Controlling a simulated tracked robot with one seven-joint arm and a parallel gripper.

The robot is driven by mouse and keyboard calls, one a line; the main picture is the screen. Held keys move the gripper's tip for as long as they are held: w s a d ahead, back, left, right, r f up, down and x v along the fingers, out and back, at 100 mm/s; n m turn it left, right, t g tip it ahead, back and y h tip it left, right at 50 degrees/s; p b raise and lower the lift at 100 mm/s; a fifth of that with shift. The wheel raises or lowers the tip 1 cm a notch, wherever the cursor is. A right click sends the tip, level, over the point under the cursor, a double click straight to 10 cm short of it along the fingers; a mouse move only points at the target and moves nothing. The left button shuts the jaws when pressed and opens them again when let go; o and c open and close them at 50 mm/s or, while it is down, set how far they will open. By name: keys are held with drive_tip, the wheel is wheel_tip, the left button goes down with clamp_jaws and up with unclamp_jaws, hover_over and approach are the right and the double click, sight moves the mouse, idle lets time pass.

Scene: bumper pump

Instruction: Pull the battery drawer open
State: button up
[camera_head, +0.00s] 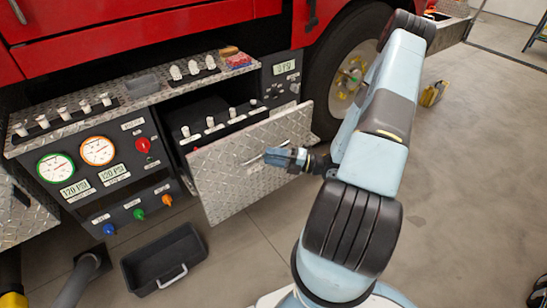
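The battery drawer (225,184) has a diamond-plate front that stands out from the pump panel, at an angle in the picture. A gap behind the front shows a dark interior with several white-topped levers or knobs (210,122) along it. A thin pale handle (252,161) shows on the front's upper middle. My gripper (270,156) is at the right end of this handle, close against the front. Its fingers are small and seen side-on, so I cannot tell whether they are closed around the handle.
Left of the drawer is the gauge panel (118,175) with dials and coloured knobs. A black bin (160,262) sits on the floor below, beside a grey hose (75,285). A truck tyre (340,65) is behind my arm.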

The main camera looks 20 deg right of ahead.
drive_tip(key=v, duration=1.4)
drive_tip(key=shift+w+f, duration=0.1)
drive_tip(key=a+r+n+g+h, duration=0.3)
drive_tip(key=r+n+g, duration=0.1)
drive_tip(key=r+n, duration=0.4)
drive_tip(key=s+a+r+n+g+h, duration=0.1)
drive_tip(key=a+r+n+g+h, duration=0.1)
drive_tip(key=a+r+n+g, duration=0.35)
drive_tip(key=a+r+n+g+h, duration=0.1)
drive_tip(key=r+n+g+h, duration=0.2)
drive_tip(key=r+n, duration=0.65)
drive_tip(key=s+a+r+n+t+h, duration=0.3)
drive_tip(key=s+r+n+t+h, duration=0.1)
drive_tip(key=r+n, duration=0.4)
drive_tip(key=s+a+r+n+t+h, duration=0.2)
drive_tip(key=s+r+n+t+h, duration=0.2)
drive_tip(key=r+n, duration=0.5)
drive_tip(key=shift+s+a+r+n+h, duration=0.3)
drive_tip(key=shift+s+a+r+h, duration=0.1)
drive_tip(key=shift+s+r, duration=0.75)
drive_tip(key=shift+w+r, duration=0.1)
